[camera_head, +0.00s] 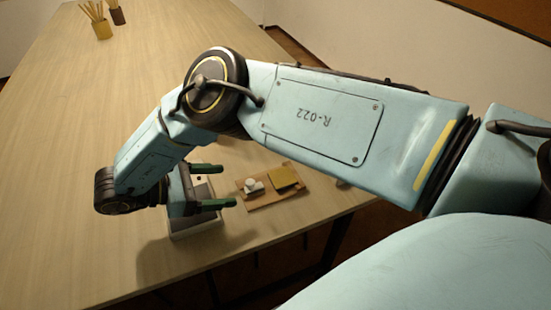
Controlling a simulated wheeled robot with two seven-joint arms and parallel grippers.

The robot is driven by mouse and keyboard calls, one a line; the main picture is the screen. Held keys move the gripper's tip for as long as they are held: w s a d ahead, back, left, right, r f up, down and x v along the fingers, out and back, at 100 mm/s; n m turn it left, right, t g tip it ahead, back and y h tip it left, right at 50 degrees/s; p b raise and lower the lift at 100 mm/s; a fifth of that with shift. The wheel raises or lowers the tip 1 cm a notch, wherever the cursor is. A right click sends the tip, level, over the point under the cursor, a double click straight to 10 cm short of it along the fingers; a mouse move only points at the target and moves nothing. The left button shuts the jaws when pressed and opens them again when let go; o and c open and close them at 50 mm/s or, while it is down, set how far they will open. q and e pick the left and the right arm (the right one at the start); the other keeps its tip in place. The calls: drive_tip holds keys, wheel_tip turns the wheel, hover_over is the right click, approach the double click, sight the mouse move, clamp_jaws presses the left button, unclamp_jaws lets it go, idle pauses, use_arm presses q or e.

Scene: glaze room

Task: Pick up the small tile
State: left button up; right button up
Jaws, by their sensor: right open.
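A small mustard-yellow square tile (284,178) lies on a brown board (290,201) on the table, right of my right gripper. My right gripper (228,186) is open, its two dark green fingers pointing right toward the board. Nothing shows between the fingertips. The gripper is apart from the tile in the picture; its height above the table is hard to tell. My left gripper is not in view.
A small whitish object (252,187) sits on the board, left of the tile. A grey tray-like thing (196,229) lies partly hidden under my right gripper. Two pots (103,30) (117,16), one holding sticks, stand at the far end. The table's left part is clear.

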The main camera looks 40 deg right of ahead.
sight(259, 185)
drive_tip(key=x, duration=0.6)
drive_tip(key=shift+s+a, duration=0.1)
drive_tip(key=shift+s, duration=0.05)
drive_tip(key=x, duration=0.4)
drive_tip(key=shift+w+d+f, duration=0.15)
drive_tip(key=shift+w+d, duration=0.2)
drive_tip(key=shift+s+d+f, duration=0.15)
drive_tip(key=shift+d, duration=0.35)
drive_tip(key=shift+c, duration=0.6)
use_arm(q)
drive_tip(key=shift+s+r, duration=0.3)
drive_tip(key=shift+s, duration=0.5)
use_arm(e)
drive_tip(key=c, duration=1)
drive_tip(key=shift+c, duration=0.4)
